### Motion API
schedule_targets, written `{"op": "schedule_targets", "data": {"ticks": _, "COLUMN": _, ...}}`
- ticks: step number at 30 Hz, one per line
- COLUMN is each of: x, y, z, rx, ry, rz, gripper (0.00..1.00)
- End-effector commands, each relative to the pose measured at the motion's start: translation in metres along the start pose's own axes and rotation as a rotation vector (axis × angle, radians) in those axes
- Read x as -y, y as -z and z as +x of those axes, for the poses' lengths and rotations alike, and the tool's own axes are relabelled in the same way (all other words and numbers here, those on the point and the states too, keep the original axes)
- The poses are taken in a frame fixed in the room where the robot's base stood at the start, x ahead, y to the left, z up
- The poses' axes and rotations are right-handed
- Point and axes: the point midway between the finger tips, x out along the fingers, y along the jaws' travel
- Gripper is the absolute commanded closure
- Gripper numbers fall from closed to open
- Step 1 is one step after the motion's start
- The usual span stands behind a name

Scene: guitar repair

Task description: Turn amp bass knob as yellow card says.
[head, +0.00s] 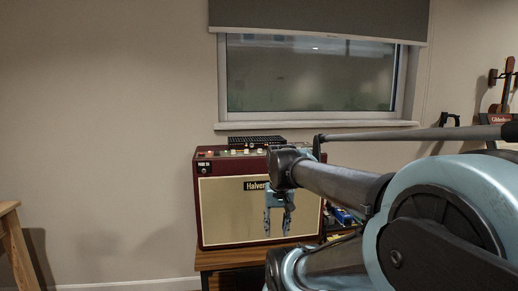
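A dark red amp (200,225) with a cream grille and a "Halver…" badge stands on a wooden bench (222,261) in the head view. A row of small knobs (246,151) runs along its top front panel, too small to tell which is bass. The right end of the panel is partly hidden by my arm. I cannot make out a yellow card. My gripper (278,229) hangs pointing down in front of the right part of the grille, below the knob row. Its two fingers look apart with nothing between them. I cannot tell how far it is from the amp.
A black slatted item (257,140) lies on top of the amp. Small coloured items (342,216) sit right of it. A window (310,75) is behind. A wooden stool or trestle (12,245) stands at left. My arm covers the right side. The wall left of the amp is bare.

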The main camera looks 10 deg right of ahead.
Motion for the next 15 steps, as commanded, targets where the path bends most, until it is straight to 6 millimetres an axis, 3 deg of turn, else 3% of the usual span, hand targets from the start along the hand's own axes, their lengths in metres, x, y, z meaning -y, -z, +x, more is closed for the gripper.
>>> {"op": "schedule_targets", "data": {"ticks": 3, "x": 0.005, "y": 0.043, "z": -0.048, "rx": 0.018, "ry": -0.003, "rz": 0.118, "gripper": 0.63}}
{"op": "schedule_targets", "data": {"ticks": 15, "x": 0.022, "y": 0.18, "z": -0.18, "rx": 0.076, "ry": -0.031, "rz": 0.541, "gripper": 0.63}}
